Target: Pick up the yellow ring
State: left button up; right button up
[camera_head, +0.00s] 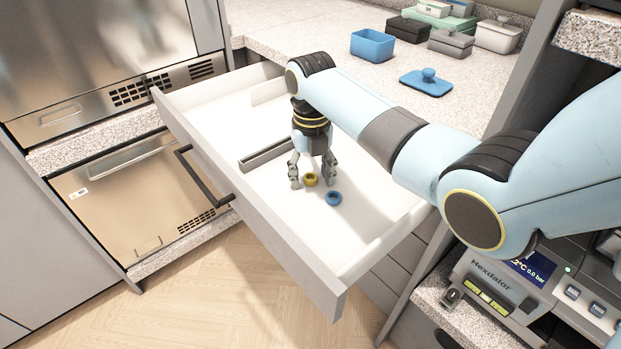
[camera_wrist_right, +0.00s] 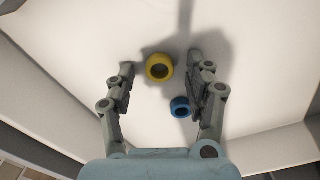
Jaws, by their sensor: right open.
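The yellow ring (camera_head: 310,180) lies on the white floor of the open drawer (camera_head: 375,215). My right gripper (camera_head: 312,183) points down into the drawer with its fingers open, one on either side of the yellow ring in the head view. In the right wrist view the yellow ring (camera_wrist_right: 159,67) shows between the fingertips of my right gripper (camera_wrist_right: 160,70), nearer the left one, and no finger is seen closed on it. A blue ring (camera_head: 333,198) lies close beside it; in the wrist view it (camera_wrist_right: 180,106) sits near the right finger. My left gripper is not in view.
The drawer walls stand around the rings. On the speckled counter are a blue box (camera_head: 372,45), a blue lid with a knob (camera_head: 427,83) and several other boxes.

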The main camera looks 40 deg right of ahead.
jog(key=c, duration=0.8)
jog(key=shift+r, duration=0.15)
